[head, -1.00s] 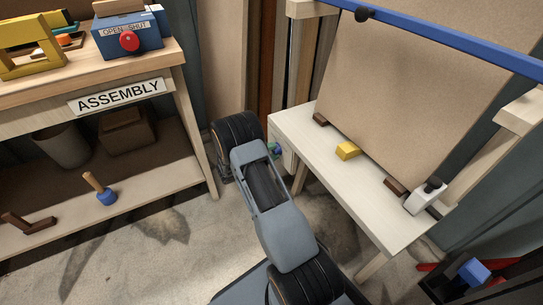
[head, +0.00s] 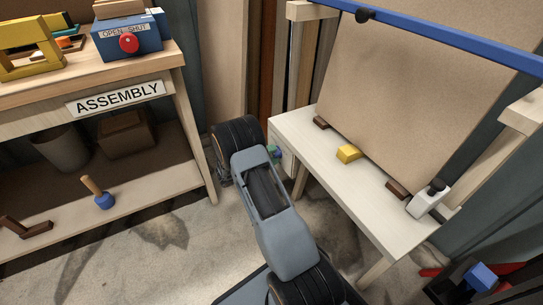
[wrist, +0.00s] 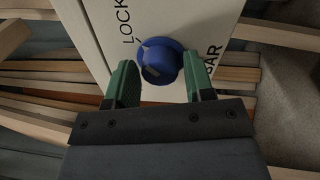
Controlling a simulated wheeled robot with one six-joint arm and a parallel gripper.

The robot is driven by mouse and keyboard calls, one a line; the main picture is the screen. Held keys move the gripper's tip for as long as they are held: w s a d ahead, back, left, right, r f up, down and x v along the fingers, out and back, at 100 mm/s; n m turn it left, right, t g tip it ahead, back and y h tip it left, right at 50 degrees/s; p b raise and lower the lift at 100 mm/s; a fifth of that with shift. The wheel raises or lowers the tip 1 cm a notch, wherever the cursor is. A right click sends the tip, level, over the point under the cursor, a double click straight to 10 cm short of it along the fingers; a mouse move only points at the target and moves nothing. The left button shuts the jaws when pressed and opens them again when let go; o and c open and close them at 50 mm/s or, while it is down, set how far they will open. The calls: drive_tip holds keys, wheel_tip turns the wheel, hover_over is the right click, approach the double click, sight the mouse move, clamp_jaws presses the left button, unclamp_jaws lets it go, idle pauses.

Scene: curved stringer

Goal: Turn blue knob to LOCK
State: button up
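The blue knob (wrist: 160,62) sits on a white panel (wrist: 185,20) in the wrist view. LOCK is printed at its upper left, and a label ending in "AR" is at its right, partly hidden by a finger. My gripper (wrist: 161,72) is open, with one green finger on each side of the knob in the picture. I cannot tell whether the fingers touch it.
The white table (head: 345,190) bears a yellow block (head: 348,154), a leaning brown board (head: 430,100) and a white block (head: 424,204) with a black knob. The ASSEMBLY bench (head: 190,130) stands at left, with a blue OPEN/SHUT box (head: 125,45). Concrete floor lies between them.

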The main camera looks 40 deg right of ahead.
drive_tip(key=shift+o, duration=1.3)
drive_tip(key=w+a+f+p, duration=0.1)
drive_tip(key=w+a+p, duration=0.1)
drive_tip(key=a, duration=1.1)
drive_tip(key=shift+a+p, duration=0.35)
drive_tip(key=shift+p, duration=0.2)
drive_tip(key=s+r+g+y+p, duration=0.1)
drive_tip(key=s+r+y+p, duration=0.3)
drive_tip(key=r, duration=0.5)
drive_tip(key=s+r+m+y+p, duration=0.1)
drive_tip(key=s+r+y+p, duration=0.1)
drive_tip(key=r+p, duration=0.55)
drive_tip(key=s+r+g+y+p, duration=0.1)
drive_tip(key=s+r+y+p, duration=0.25)
drive_tip(key=r, duration=0.65)
drive_tip(key=s+a+r+t+y+p, duration=0.2)
drive_tip(key=s+a+r+y+p, duration=0.1)
drive_tip(key=r+p, duration=0.3)
drive_tip(key=s+a+r+t+y+p, duration=0.3)
drive_tip(key=r+p, duration=0.3)
drive_tip(key=r, duration=0.5)
drive_tip(key=s+a+r+t+y+p, duration=0.3)
drive_tip(key=s+r+p, duration=0.1)
drive_tip(key=r+p, duration=0.3)
wheel_tip(320, 180, up, 2)
drive_tip(key=shift+a+r+n, duration=0.25)
drive_tip(key=shift+a+n, duration=0.05)
drive_tip(key=shift+a, duration=0.1)
